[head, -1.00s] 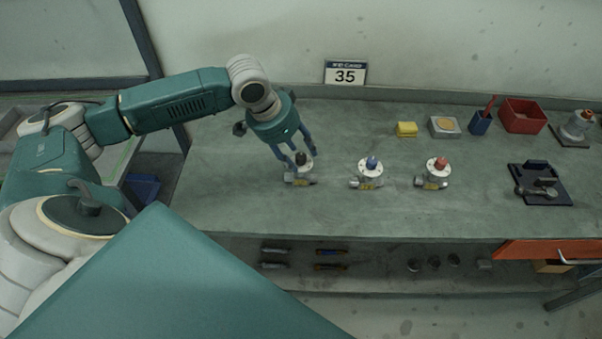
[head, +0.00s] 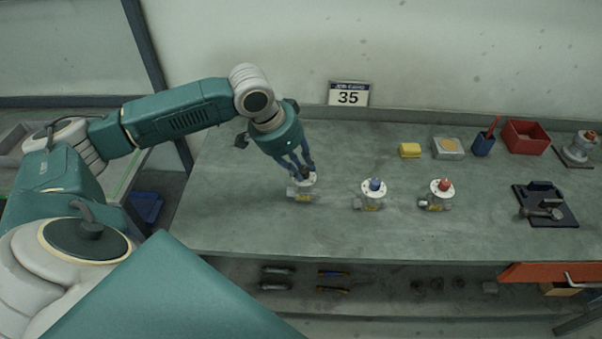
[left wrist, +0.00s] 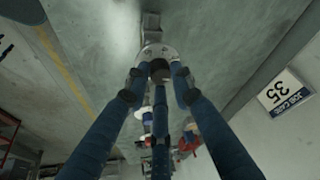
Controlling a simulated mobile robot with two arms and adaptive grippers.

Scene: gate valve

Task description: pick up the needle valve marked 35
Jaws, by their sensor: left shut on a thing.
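A valve with a dark knob, white round flange and yellow tag (head: 302,193) stands on the bench at the left of a row. My left gripper (head: 304,172) comes down from above, its blue fingers closed around the dark knob. The left wrist view also shows the fingers (left wrist: 158,78) around the knob, with the valve's flange (left wrist: 150,50) beyond. A valve with a blue knob (head: 372,195) and one with a red knob (head: 440,195) stand to its right, untouched. The tags' markings are too small to read. My right gripper is not in view.
A job card reading 35 (head: 348,94) stands at the bench's back edge. A yellow block (head: 410,150), grey box (head: 447,148), blue cup (head: 482,146), red bin (head: 525,137) and black tray (head: 545,205) lie right. The bench (head: 250,228) is clear in front of the valves.

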